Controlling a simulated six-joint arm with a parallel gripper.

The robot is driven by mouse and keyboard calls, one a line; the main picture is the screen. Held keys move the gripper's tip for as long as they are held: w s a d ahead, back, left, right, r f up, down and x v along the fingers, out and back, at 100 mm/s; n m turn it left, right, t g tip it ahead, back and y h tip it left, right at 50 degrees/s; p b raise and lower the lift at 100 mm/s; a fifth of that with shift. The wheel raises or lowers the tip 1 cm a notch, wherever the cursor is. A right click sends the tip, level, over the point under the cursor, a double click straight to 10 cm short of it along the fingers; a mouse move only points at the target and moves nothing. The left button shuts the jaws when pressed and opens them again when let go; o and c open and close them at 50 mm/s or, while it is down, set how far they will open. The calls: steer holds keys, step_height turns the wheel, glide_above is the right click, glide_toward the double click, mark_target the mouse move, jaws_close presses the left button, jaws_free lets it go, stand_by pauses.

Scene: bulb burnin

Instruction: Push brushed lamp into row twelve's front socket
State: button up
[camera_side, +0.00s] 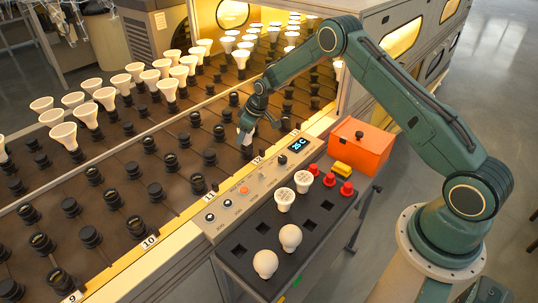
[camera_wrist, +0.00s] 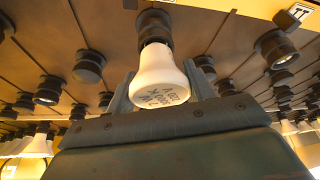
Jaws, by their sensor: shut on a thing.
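My gripper (camera_side: 247,124) is low over the dark socket board, near the row label 12 (camera_side: 257,160). In the wrist view my gripper (camera_wrist: 160,92) is shut on a white reflector lamp (camera_wrist: 160,72), one finger on each side. The lamp's wide face carries printed marks and points towards the camera. Its narrow end meets or overlaps a black socket (camera_wrist: 154,22); I cannot tell how deep it sits. In the side view only a small pale part of the lamp (camera_side: 243,138) shows below the fingers.
Empty black sockets surround the gripper, such as one at left (camera_wrist: 88,66). White lamps (camera_side: 104,97) fill sockets farther back. In front are a control panel (camera_side: 245,192), a dark tray (camera_side: 239,232) with round bulbs and reflector lamps, red caps (camera_side: 346,188) and an orange box (camera_side: 360,145).

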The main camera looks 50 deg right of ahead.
steer(key=o, duration=1.1)
steer(key=shift+c, duration=0.2)
steer(key=shift+s+r, duration=0.1)
steer(key=v, duration=1.3)
steer(key=shift+r, duration=0.2)
steer(key=shift+s+r, duration=0.1)
